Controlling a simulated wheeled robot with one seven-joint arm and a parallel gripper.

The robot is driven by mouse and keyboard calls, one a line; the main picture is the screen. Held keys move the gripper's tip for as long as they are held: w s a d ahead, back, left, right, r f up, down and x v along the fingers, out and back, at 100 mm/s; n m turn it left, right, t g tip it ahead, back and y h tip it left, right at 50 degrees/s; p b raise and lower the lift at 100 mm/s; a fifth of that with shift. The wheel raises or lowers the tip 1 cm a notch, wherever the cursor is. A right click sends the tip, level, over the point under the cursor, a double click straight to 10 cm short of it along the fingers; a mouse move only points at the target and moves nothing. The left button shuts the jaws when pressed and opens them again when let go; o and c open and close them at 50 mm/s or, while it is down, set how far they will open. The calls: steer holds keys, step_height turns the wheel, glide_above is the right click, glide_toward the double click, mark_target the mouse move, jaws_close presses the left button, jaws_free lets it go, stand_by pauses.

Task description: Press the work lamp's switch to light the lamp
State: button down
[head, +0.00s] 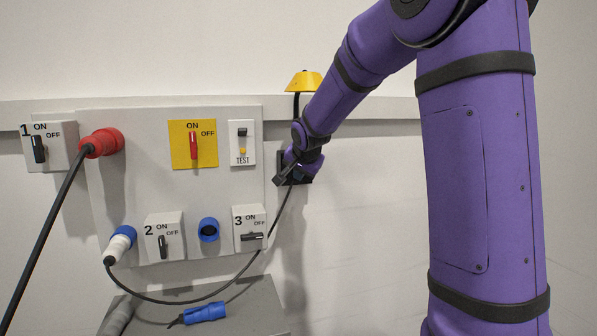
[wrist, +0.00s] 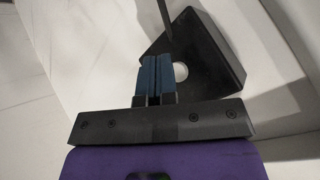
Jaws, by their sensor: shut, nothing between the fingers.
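The work lamp (head: 304,81) has a yellow shade on a dark stem and stands at the wall rail, right of the panel. No glow shows on it. Below it, a black box (head: 308,177) is mostly hidden behind my gripper (head: 281,180). In the wrist view the black box (wrist: 215,62) carries a round white button (wrist: 181,71), apparently the lamp's switch. My gripper (wrist: 157,61) is shut and empty, its blue-padded fingertips just left of the button and overlapping its edge in view. I cannot tell whether they touch it.
The grey panel (head: 149,193) left of my gripper bears a red main switch (head: 194,146), a TEST unit (head: 242,143), numbered switches and sockets. A black cable (head: 213,293) hangs near my gripper. A blue connector (head: 204,313) lies on the grey ledge below. The wall to the right is bare.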

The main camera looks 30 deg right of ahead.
steer(key=shift+w, duration=0.1)
steer(key=shift+w+d, duration=0.1)
steer(key=shift+w, duration=0.25)
stand_by(0.6)
steer(key=shift+s, duration=0.45)
steer(key=s+a, duration=0.2)
steer(key=s, duration=0.3)
steer(key=shift+s, duration=0.4)
stand_by(0.7)
